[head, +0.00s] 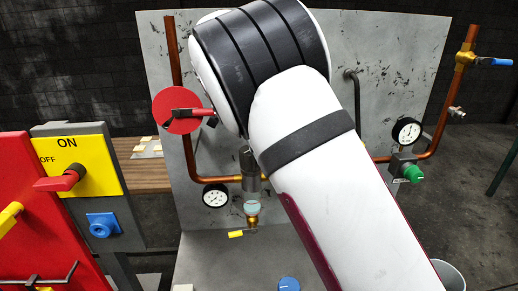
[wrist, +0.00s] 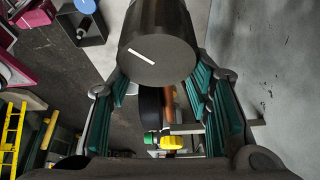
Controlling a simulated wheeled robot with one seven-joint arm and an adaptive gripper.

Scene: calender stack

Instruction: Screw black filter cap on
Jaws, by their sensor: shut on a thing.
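The black filter cap (wrist: 157,42) is a large dark cylinder in the upper middle of the wrist view. Its round end face has a short white stripe. My gripper (wrist: 161,82) has green ribbed finger pads on both sides of the cap and is shut on it. In the head view my white arm covers the gripper. A filter-like fitting with a dark grey upper part (head: 247,160) and a clear bowl (head: 252,208) stands on the copper pipework, just left of my arm. I cannot tell how the held cap sits relative to it.
A pressure gauge (head: 215,196) is beside the fitting; another gauge (head: 406,131) and a green knob (head: 413,174) are at right. A red disc (head: 178,110) is upper left. A yellow ON/OFF panel (head: 78,160) stands at left. A grey back plate (head: 400,55) rises behind.

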